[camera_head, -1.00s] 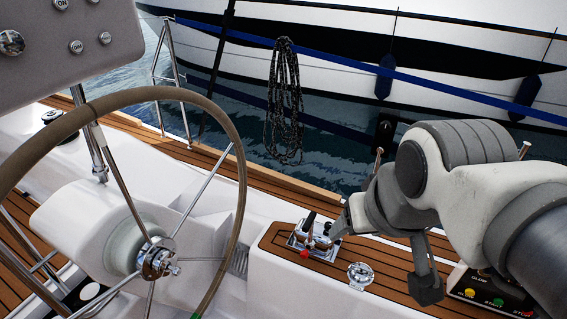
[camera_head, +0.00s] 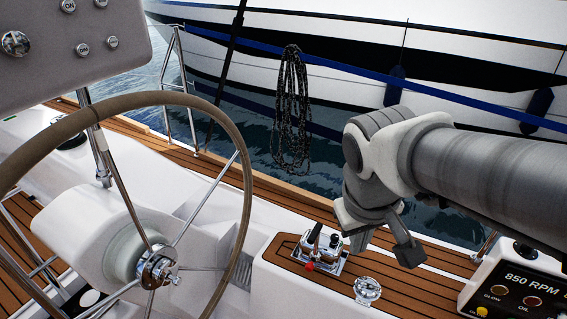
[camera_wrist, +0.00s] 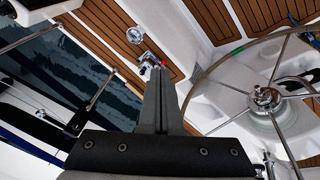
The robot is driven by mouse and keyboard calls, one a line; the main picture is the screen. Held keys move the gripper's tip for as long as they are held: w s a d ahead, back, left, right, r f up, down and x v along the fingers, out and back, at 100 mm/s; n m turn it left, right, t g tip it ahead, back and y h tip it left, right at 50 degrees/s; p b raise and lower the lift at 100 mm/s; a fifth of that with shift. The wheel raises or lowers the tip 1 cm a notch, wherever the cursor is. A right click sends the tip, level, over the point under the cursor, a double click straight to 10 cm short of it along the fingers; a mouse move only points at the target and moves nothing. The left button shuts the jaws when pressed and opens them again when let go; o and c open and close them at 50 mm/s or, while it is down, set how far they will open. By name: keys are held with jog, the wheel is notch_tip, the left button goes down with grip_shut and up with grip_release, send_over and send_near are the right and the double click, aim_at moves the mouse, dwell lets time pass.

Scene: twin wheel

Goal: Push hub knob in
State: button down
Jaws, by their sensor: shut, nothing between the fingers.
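A chrome lever control (camera_head: 322,249) with dark-handled levers stands on the teak-topped console. A small red knob (camera_head: 309,266) sits low on its front side; I take this as the hub knob. In the wrist view the red knob (camera_wrist: 164,64) shows just past my fingertips. My gripper (camera_head: 352,244) is right of the lever control in the head view, its tip close to it. In the wrist view my gripper (camera_wrist: 157,70) is shut and empty, its fingers hiding part of the control. I cannot tell if it touches the control.
A steering wheel (camera_head: 243,195) with a chrome hub (camera_head: 157,268) stands left of the console. A round chrome fitting (camera_head: 367,290) is in front of the control. An engine panel (camera_head: 522,285) is at the right. Water and a moored hull lie beyond.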

jog(key=w+a+f+n+h+b, duration=0.25)
jog(key=w+f+n+h, duration=0.35)
jog(key=f, duration=0.8)
jog(key=w+a+f+n+h+b, duration=0.1)
jog(key=w+f+n+h+b, duration=0.35)
jog(key=w+f, duration=0.65)
jog(key=n+t+y+b, duration=0.2)
jog(key=n+t+b, duration=0.3)
jog(key=n+t, duration=1)
send_near(308, 270)
jog(key=w+d, duration=0.1)
jog(key=w+r+n+g+b, duration=0.1)
jog(key=w, duration=0.1)
jog(key=w+d+r+n+g+b, duration=0.1)
jog(key=w, duration=0.1)
jog(key=shift+w+d, duration=0.1)
jog(key=shift+d, duration=0.25)
jog(key=shift+w+d, duration=0.2)
jog(key=shift+w, duration=0.2)
